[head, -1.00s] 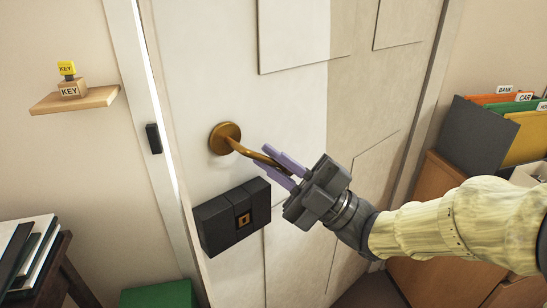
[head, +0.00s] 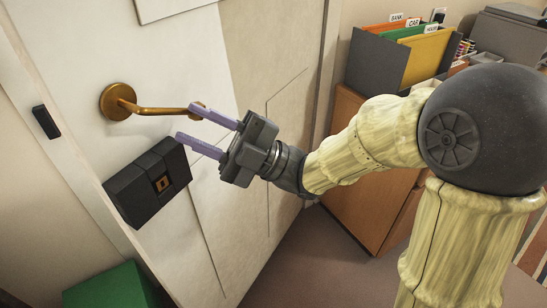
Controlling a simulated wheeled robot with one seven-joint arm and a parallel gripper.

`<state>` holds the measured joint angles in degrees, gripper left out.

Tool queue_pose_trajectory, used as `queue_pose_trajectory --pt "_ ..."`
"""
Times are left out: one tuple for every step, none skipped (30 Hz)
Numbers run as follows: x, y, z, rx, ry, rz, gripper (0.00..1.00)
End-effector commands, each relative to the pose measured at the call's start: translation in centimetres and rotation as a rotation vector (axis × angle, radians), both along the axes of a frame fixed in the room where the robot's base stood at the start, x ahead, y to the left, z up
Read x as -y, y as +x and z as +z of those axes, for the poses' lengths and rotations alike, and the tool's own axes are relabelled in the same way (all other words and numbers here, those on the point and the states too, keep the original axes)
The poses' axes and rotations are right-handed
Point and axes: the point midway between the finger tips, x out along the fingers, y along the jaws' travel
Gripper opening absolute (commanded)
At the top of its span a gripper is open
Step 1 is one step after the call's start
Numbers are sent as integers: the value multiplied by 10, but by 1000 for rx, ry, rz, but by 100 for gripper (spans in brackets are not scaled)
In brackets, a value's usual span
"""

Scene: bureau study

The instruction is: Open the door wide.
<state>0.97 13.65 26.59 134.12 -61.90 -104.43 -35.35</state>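The pale panelled door (head: 190,60) fills the left and middle of the head view. No clear gap shows along its left edge, so it looks shut or nearly so. Its bronze lever handle (head: 150,109) points right from a round rosette and lies about level in the picture. My gripper (head: 186,122) is open, with two purple fingers spread at the lever's free end. The upper finger overlaps or lies close to the lever tip; I cannot tell whether they touch. Nothing is gripped between the fingers.
A black lock box (head: 147,182) sits on the door below the handle. A green box (head: 110,288) stands at lower left. A wooden cabinet (head: 365,190) with a folder holder (head: 385,62) stands right of the door. Bare floor shows (head: 305,262) between them.

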Motion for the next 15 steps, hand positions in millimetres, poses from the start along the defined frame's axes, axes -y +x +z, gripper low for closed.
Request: queue_pose_trajectory --pt "9 3 -8 -6 -3 -5 32" --pt "14 4 -11 -7 -3 -6 32" --pt "21 4 -15 -7 -1 -5 32" --pt "26 5 -19 -7 -1 -5 32" --pt "31 6 -22 -7 -2 -5 32" --pt "38 7 -26 -6 -1 -6 32" --pt "42 8 -30 -6 -1 -5 32" --pt "48 8 -33 -6 0 -6 32" --pt "54 10 -37 -7 -1 -7 32" --pt "59 10 -41 -7 -1 -5 32" --pt "64 11 -44 -6 1 -6 32" --pt "71 12 -48 -7 0 -7 32" --pt "76 13 -51 -7 0 -6 32" --pt "81 13 -55 -6 1 -6 32" --pt "88 14 -59 -6 1 -7 32"
